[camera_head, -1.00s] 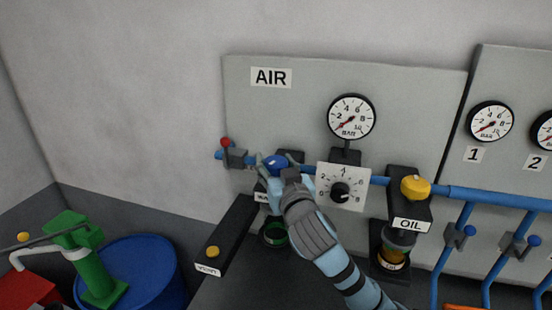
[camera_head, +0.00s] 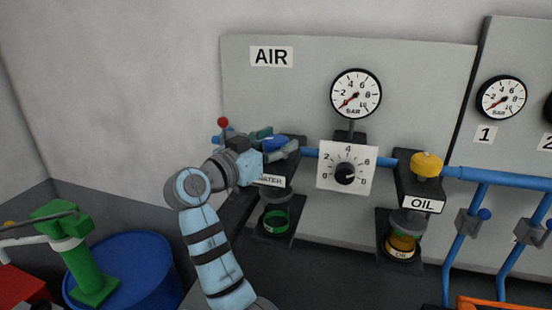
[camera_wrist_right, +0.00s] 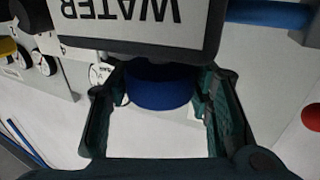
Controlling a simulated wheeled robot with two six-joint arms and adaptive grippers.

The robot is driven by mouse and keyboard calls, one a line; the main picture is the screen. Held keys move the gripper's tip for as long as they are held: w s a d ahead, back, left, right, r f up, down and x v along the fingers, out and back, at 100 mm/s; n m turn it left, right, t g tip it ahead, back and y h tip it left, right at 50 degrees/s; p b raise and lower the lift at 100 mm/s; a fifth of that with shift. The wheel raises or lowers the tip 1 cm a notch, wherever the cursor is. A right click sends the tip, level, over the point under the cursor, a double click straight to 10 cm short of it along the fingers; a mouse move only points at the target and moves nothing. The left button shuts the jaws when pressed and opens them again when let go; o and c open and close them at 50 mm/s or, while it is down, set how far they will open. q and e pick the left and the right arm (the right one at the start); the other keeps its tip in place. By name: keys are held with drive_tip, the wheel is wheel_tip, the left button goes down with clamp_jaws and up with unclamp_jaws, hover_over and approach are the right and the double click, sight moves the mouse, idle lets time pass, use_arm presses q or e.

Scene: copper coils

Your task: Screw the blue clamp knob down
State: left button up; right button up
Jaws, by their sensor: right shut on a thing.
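The blue clamp knob (camera_head: 275,144) sits on top of the black WATER unit (camera_head: 272,181) on the air panel. In the right wrist view the knob (camera_wrist_right: 160,88) lies between the two fingers, below the WATER label. My right gripper (camera_head: 272,147) reaches the knob from the left side and is shut on it; its fingers partly hide the knob in the head view. It also shows in the right wrist view (camera_wrist_right: 162,95), with a finger on each side of the knob. My left gripper is not in view.
A red-tipped lever (camera_head: 223,123) stands just left of my right gripper. The dial plate (camera_head: 333,180) and the OIL unit with its yellow knob (camera_head: 427,163) are to the right. A pressure gauge (camera_head: 356,95) is above. A blue drum (camera_head: 140,262) stands lower left.

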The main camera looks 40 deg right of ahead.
drive_tip(key=m+g, duration=0.1)
drive_tip(key=g, duration=0.1)
drive_tip(key=m+g+b, duration=0.1)
drive_tip(key=g, duration=0.1)
drive_tip(key=shift+f+m, duration=0.2)
drive_tip(key=shift+m, duration=0.1)
drive_tip(key=m+g, duration=0.1)
drive_tip(key=g, duration=0.1)
drive_tip(key=m+g, duration=0.2)
drive_tip(key=g, duration=0.1)
drive_tip(key=shift+r, duration=0.2)
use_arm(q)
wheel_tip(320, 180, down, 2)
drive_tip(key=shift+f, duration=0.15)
use_arm(e)
drive_tip(key=shift+m+g+y, duration=0.3)
drive_tip(key=shift+m+g, duration=0.1)
drive_tip(key=shift+g, duration=0.2)
drive_tip(key=shift+f+g, duration=0.15)
drive_tip(key=shift+g, duration=0.15)
drive_tip(key=o, duration=1.2)
drive_tip(key=shift+d, duration=0.1)
drive_tip(key=shift+w, duration=0.1)
